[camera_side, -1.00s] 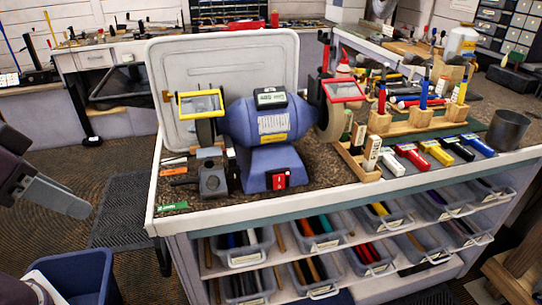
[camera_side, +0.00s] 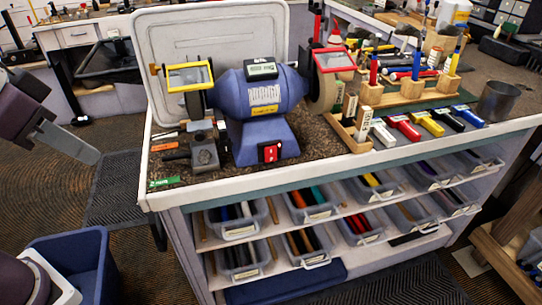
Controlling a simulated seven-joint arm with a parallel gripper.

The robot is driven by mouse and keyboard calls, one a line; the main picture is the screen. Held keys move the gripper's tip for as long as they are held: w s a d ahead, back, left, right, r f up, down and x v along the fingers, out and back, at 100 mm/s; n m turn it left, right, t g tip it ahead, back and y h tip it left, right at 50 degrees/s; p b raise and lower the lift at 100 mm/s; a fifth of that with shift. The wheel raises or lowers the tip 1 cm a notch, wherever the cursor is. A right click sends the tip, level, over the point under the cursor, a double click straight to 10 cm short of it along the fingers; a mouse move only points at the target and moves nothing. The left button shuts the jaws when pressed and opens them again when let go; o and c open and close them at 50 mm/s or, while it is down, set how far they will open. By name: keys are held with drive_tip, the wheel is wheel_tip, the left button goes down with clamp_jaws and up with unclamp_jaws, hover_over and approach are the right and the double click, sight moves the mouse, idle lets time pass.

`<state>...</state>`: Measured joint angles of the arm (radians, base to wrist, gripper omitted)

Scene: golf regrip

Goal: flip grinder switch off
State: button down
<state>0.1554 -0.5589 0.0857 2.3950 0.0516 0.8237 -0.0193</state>
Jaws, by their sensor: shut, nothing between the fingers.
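The blue bench grinder (camera_side: 262,97) stands on the bench top, with a grey display on top and a clear shield with a yellow frame (camera_side: 190,77) at its left wheel. A second shield with a red frame (camera_side: 334,60) is at its right wheel. The red switch (camera_side: 269,152) is on the front of the grinder's base. It is too small to tell which way it is set. My gripper (camera_side: 94,157) is at the left edge, shut and empty, pointing down and right. It is well apart from the grinder and left of the bench.
A grey upright tray (camera_side: 215,30) leans behind the grinder. Wooden blocks with tools (camera_side: 405,92), coloured-cap tubes and a dark cup (camera_side: 497,102) are to the right. A blue bin (camera_side: 75,260) is on the floor below my gripper.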

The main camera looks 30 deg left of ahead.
drive_tip(key=w+d+f+m, duration=0.3)
drive_tip(key=w+d+f, duration=0.2)
drive_tip(key=w+d, duration=0.3)
drive_tip(key=w+d+f+m+t+y, duration=0.1)
drive_tip(key=w+d+f+m, duration=0.3)
drive_tip(key=w+d, duration=0.5)
drive_tip(key=w+f, duration=0.1)
drive_tip(key=w, duration=0.4)
approach(272, 160)
drive_tip(key=d+f, duration=0.3)
drive_tip(key=f, duration=0.2)
drive_tip(key=shift+w+a+f, duration=0.1)
drive_tip(key=shift+w+a, duration=0.75)
drive_tip(key=shift+w, duration=0.15)
drive_tip(key=shift+w+a, duration=0.45)
